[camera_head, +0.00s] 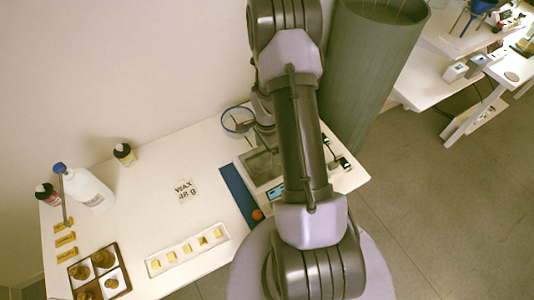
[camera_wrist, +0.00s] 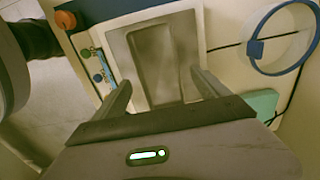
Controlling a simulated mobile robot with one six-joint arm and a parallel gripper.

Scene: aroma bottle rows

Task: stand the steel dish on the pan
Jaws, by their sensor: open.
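The steel dish (camera_wrist: 153,60) is a grey rectangular tray with a darker sunken middle. In the wrist view it appears to lie on the flat grey pan (camera_wrist: 119,48) of the white scale (camera_wrist: 98,25). The pan also shows in the head view (camera_head: 262,163), partly behind my arm. My gripper (camera_wrist: 163,88) is open, with one finger on each side of the dish's near part. I see no clear contact between the fingers and the dish. The dish's near end is hidden by my gripper body.
A blue ring (camera_head: 224,119) stands behind the scale. A blue strip (camera_head: 235,190) and an orange knob (camera_head: 257,214) lie left of it. A wax label (camera_head: 186,190), a white tray (camera_head: 188,250) of yellow pieces, a brown box (camera_head: 72,268) and bottles (camera_head: 88,187) occupy the left.

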